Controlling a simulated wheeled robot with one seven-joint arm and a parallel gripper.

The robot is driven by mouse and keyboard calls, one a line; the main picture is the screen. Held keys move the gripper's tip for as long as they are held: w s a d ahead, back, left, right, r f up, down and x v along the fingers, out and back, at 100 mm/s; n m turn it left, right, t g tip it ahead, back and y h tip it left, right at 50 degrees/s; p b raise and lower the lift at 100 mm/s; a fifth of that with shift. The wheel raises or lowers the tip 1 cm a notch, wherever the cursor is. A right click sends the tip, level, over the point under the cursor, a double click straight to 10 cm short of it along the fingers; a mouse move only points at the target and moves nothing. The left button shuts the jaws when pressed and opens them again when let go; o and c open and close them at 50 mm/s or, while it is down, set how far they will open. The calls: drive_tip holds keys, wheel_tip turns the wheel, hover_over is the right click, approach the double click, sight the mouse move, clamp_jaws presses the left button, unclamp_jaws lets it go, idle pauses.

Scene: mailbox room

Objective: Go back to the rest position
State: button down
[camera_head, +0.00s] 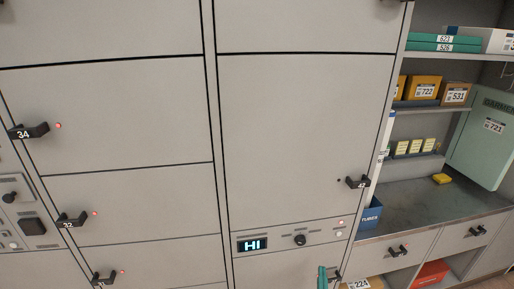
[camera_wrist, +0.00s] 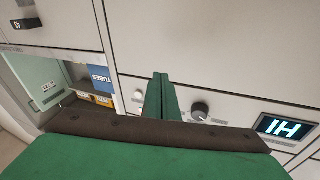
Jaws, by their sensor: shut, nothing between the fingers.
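My gripper (camera_wrist: 160,98) shows in the wrist view as two green fingers pressed together, with nothing between them. In the head view a green part of my gripper (camera_head: 322,278) shows at the bottom edge, in front of the locker wall, below the panel with the display. In the wrist view the fingers point at the locker front, close to a round knob (camera_wrist: 200,110). I cannot tell the exact gap to the surface.
Grey locker doors (camera_head: 305,130) with black handles, such as handle 34 (camera_head: 28,131), fill the left and middle. A lit display (camera_head: 252,245) reads "HI". At right, shelves hold boxes above a grey counter (camera_head: 420,205) with a yellow item (camera_head: 442,178). A blue TUBES box (camera_head: 371,213) stands beside the lockers.

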drive_tip(key=s+a+r+m, duration=0.1)
drive_tip(key=s+a+r, duration=0.1)
drive_tip(key=a, duration=0.6)
drive_tip(key=s+a+r+m, duration=0.2)
drive_tip(key=a, duration=0.6)
drive_tip(key=s+a+r+m, duration=0.1)
drive_tip(key=s+a+r, duration=0.1)
drive_tip(key=a, duration=0.6)
drive_tip(key=s+a+f+n+g, duration=0.1)
drive_tip(key=s+a, duration=0.3)
drive_tip(key=s, duration=0.9)
drive_tip(key=s+a+f+g, duration=0.1)
drive_tip(key=s+a, duration=0.3)
drive_tip(key=s, duration=0.9)
drive_tip(key=s+d+r+n+g+y, duration=0.1)
drive_tip(key=s+d+r+n, duration=0.2)
drive_tip(key=s, duration=0.5)
drive_tip(key=s+d+r+n+g+y, duration=0.1)
drive_tip(key=s+d+r+n+y, duration=0.1)
drive_tip(key=s, duration=0.6)
drive_tip(key=shift+s+d+r+n, duration=0.4)
drive_tip(key=shift+d+r+n, duration=0.25)
drive_tip(key=shift+d+n, duration=0.25)
